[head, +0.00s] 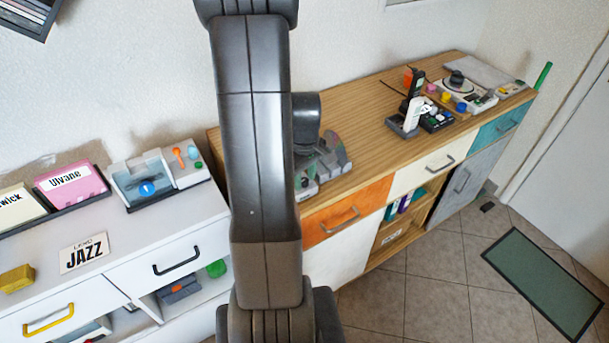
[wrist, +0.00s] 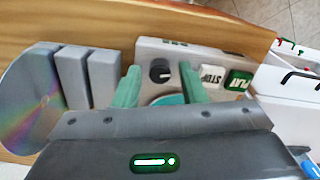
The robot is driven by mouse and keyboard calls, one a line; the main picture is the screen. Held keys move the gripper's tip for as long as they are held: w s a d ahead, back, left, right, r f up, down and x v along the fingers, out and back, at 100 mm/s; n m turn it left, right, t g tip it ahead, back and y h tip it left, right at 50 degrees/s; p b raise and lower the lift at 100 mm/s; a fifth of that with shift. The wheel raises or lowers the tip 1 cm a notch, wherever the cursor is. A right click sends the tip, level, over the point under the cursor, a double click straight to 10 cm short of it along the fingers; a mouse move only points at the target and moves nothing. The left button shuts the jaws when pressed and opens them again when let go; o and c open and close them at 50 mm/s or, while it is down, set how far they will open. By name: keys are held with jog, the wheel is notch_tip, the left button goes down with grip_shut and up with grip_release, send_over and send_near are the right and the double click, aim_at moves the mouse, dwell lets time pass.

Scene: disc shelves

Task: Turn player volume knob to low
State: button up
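The player (wrist: 215,57) is a light grey box on the wooden cabinet top. In the wrist view its round black volume knob (wrist: 159,71) has a pale pointer mark. My gripper (wrist: 159,68) is open, with one green finger to the left of the knob and one to the right. Gaps show between the knob and both fingers; I cannot tell their height over it. A white STOP button (wrist: 211,76) and a green PLAY button (wrist: 239,81) sit to the right. In the head view my arm hides most of the player, and the knob cannot be made out.
A shiny disc (wrist: 30,98) stands by grey upright blocks (wrist: 73,77) left of the player. Part of a teal round surface (wrist: 168,99) shows below the knob. Farther right on the wooden cabinet (head: 375,118) stand other devices (head: 458,90). A white cabinet (head: 150,228) is at left.

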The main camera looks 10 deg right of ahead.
aim_at(305, 179)
grip_shut()
jog(key=shift+m, duration=0.4)
jog(key=shift+o, duration=1.1)
grip_release()
jog(key=shift+r, duration=0.1)
notch_tip(305, 179, up, 14)
jog(key=shift+b, duration=0.4)
